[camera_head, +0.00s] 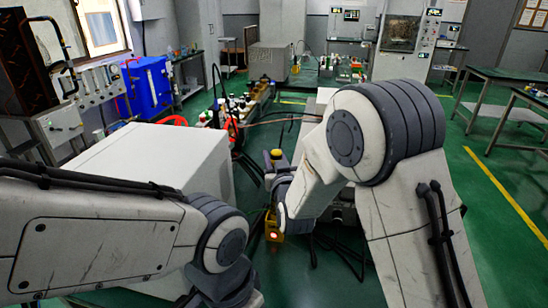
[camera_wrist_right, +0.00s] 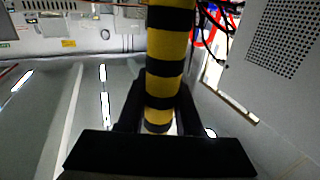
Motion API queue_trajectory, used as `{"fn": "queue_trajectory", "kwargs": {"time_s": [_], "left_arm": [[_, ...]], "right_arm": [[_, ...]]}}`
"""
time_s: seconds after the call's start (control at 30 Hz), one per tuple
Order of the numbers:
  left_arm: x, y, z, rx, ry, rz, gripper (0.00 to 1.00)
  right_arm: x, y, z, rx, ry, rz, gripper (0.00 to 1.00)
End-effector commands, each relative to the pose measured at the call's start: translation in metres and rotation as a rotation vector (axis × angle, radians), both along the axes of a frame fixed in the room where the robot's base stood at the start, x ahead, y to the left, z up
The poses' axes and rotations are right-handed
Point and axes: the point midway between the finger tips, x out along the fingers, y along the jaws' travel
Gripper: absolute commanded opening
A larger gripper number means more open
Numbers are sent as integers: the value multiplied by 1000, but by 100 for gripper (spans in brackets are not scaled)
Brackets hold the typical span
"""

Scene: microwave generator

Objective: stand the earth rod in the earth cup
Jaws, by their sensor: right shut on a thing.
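The earth rod, banded yellow and black, runs down the middle of the right wrist view (camera_wrist_right: 171,48), between the dark fingers of my right gripper (camera_wrist_right: 158,110). My right gripper is shut on it. In the head view a yellow and dark top of the rod (camera_head: 276,155) shows beside my right wrist, and the rod looks roughly upright. Below it is a yellow box-like part with a glowing orange light (camera_head: 273,228); I cannot tell whether this is the earth cup. The rod's lower end is hidden by my wrist. My left arm crosses the lower left; its gripper is out of view.
A large white cabinet (camera_head: 160,155) stands left of the rod. Black cables (camera_head: 345,250) lie on the green floor. A bench with bottles (camera_head: 240,105) is behind. Green tables (camera_head: 510,85) stand at the right, with open floor before them.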

Motion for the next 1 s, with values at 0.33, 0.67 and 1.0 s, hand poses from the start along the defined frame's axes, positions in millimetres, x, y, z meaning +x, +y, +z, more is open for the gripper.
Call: {"fn": "queue_trajectory", "kwargs": {"time_s": [0.33,0.67,1.0], "left_arm": [[0,0,0,0,0,0,50],[0,0,-4,0,0,0,50],[0,0,-20,0,0,0,50]], "right_arm": [[0,0,1,0,-1,0,69],[-12,-2,-1,0,2,1,69],[-77,-15,-1,1,-1,2,69]]}}
